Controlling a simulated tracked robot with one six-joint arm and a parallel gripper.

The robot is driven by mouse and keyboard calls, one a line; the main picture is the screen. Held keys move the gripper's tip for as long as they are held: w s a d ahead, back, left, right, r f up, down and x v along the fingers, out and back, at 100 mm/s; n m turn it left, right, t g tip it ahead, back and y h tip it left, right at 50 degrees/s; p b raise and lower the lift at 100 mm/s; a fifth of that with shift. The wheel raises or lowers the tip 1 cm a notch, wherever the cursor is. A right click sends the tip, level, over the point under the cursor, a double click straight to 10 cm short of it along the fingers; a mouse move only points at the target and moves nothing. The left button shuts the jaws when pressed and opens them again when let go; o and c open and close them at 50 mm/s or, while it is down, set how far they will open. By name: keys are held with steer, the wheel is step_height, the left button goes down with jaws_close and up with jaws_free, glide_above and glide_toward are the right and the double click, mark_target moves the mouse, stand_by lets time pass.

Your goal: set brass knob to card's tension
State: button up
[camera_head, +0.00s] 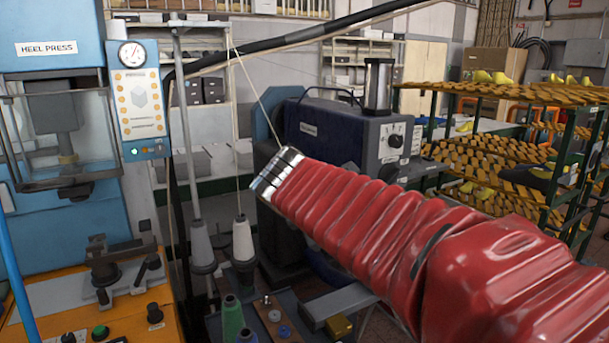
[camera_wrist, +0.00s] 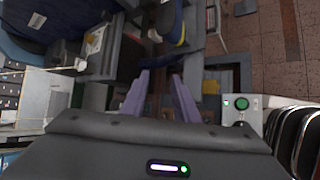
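I cannot make out a brass knob for certain in either view. A blue machine (camera_head: 340,132) at the centre has a dark dial knob (camera_head: 396,140) on its grey end panel, too small to read. A brass-yellow block (camera_head: 340,327) sits low in the head view, beside my arm. No card with a readable tension value shows; a pale yellow panel (camera_wrist: 96,40) in the wrist view is too blurred to read. My gripper (camera_wrist: 160,76) shows as two purple fingers, apart, with nothing seen held between them. In the head view the gripper is hidden, and only my red-sleeved arm shows.
A blue heel press (camera_head: 55,50) and an orange control bench (camera_head: 85,295) stand at the left. Thread cones (camera_head: 243,240) stand near the centre, with a thread running up. Racks of yellow-brown lasts (camera_head: 500,150) fill the right. Tiled floor (camera_wrist: 260,55) shows in the wrist view.

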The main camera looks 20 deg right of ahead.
steer(key=w+r+n+t+h, duration=0.1)
steer(key=w+r+n, duration=0.2)
steer(key=w+n, duration=0.2)
steer(key=w+r+n+t+h, duration=0.1)
steer(key=w+r+n, duration=0.2)
steer(key=w, duration=0.7)
steer(key=n, duration=0.2)
steer(key=shift+w+a+r+n+t+h, duration=0.25)
steer(key=shift+a+r+n+t+h, duration=0.05)
steer(key=shift+a+r+n+h, duration=0.1)
steer(key=shift+d+f, duration=0.1)
steer(key=x, duration=1.3)
steer(key=shift+w+d+f, duration=0.2)
steer(key=shift+w, duration=0.1)
steer(key=shift+c, duration=0.5)
jaws_close()
